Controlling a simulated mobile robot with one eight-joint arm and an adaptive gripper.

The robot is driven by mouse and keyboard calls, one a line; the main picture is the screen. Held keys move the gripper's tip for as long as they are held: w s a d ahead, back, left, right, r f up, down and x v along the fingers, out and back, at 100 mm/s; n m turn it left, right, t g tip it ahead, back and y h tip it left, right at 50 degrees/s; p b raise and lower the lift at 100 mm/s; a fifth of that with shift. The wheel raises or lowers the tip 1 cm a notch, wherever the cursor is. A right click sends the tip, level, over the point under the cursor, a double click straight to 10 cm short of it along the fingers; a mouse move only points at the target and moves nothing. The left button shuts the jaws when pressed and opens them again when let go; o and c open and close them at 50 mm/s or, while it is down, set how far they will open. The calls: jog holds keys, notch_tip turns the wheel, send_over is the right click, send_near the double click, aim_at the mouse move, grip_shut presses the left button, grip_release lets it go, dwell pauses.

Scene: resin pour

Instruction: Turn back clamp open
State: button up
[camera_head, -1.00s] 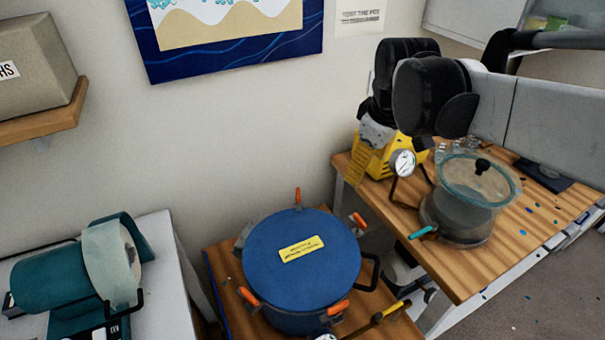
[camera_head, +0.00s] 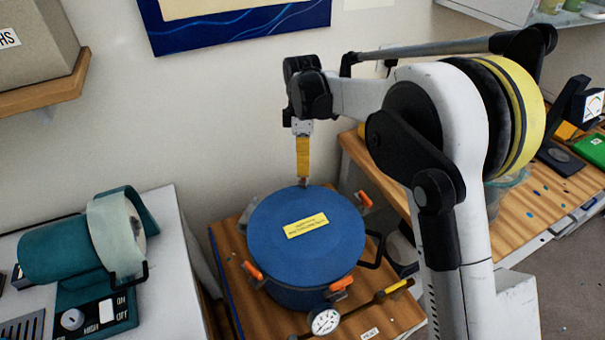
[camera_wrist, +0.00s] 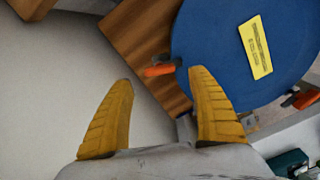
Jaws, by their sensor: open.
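A pot with a round blue lid (camera_head: 280,237) stands on a wooden stand and carries orange-handled clamps round its rim. The back clamp is hidden behind my gripper (camera_head: 303,181) in the head view. In the wrist view an orange clamp handle (camera_wrist: 160,70) at the lid's edge lies between and just beyond the two yellow fingertips. My gripper (camera_wrist: 160,77) is open and points down at the rear rim. I cannot tell whether a finger touches the handle. Other clamps show at right back (camera_head: 364,199), front left (camera_head: 253,270) and front right (camera_head: 341,284).
A pressure gauge (camera_head: 324,321) and a yellow-handled valve (camera_head: 395,287) sit at the pot's front. A teal roller machine (camera_head: 75,250) stands on the left bench. The wall is close behind the pot. A wooden table (camera_head: 520,215) is at right.

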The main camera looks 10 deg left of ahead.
notch_tip(320, 180, down, 5)
jog(key=shift+r+b, duration=0.15)
jog(key=shift+b, duration=0.5)
jog(key=c, duration=1.2)
